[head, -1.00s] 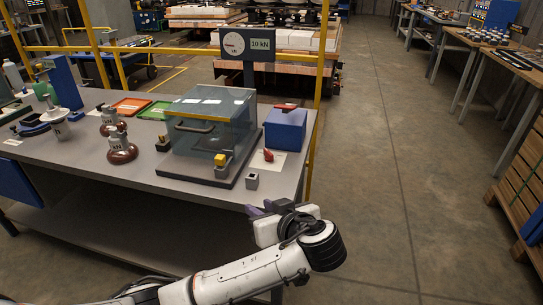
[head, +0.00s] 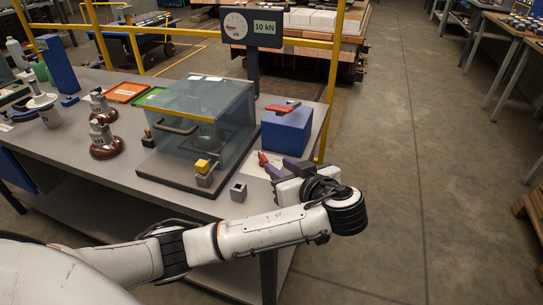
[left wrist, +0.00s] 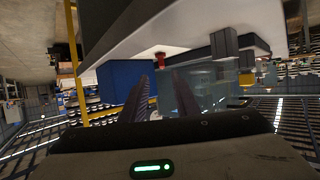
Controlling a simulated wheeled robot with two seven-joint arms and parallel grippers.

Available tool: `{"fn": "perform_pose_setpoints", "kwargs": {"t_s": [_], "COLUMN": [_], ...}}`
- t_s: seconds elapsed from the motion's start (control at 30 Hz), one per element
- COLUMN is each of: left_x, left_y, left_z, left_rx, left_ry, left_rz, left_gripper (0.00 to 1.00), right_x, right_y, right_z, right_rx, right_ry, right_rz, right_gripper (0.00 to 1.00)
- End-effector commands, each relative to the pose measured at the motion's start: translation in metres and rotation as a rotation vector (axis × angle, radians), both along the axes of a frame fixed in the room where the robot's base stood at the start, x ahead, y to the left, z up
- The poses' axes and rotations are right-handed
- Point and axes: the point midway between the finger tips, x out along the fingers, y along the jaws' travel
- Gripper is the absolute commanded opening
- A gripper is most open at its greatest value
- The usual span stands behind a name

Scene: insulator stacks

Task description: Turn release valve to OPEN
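A blue box (head: 287,130) with a red lever (head: 283,106) on top stands at the table's right end. A small red handle (head: 263,159) is low at its front, over a white label; I cannot tell which red part is the release valve. The blue box (left wrist: 119,88) and the red handle (left wrist: 160,57) also show in the left wrist view, upside down. My left gripper (head: 281,170) is just right of and nearer than the handle, apart from it. Its two dark fingers (left wrist: 160,76) are apart with nothing between them. My right gripper is not in view.
A clear test chamber (head: 200,110) with a yellow-topped block (head: 203,167) stands left of the box. A small grey block (head: 238,191) sits at the table's front edge. A gauge sign (head: 250,28) reading 10 kN and a yellow rail stand behind.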

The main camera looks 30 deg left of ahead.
Motion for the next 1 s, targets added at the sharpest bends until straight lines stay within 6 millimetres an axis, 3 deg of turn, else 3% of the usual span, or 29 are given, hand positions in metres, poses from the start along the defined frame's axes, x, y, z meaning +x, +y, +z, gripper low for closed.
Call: {"fn": "perform_pose_setpoints", "kwargs": {"t_s": [0.2,0.27,0.6,0.97,1.0], "left_x": [0.020,0.024,0.039,0.042,0.042], "left_y": [0.036,0.038,0.066,0.070,0.070], "left_z": [-0.020,-0.024,-0.032,-0.034,-0.034], "left_rx": [0.008,0.004,0.002,0.000,0.000], "left_ry": [-0.006,-0.006,0.001,0.000,0.000], "left_rz": [0.007,0.002,0.004,0.003,0.003], "left_gripper": [0.28,0.28,0.28,0.28,0.25], "right_x": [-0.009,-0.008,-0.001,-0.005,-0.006], "right_y": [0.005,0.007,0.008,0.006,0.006], "right_z": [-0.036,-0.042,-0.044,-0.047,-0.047], "right_rx": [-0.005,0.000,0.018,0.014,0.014], "right_ry": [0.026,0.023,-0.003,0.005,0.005], "right_rz": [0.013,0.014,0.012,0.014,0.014], "right_gripper": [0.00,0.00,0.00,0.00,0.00]}}
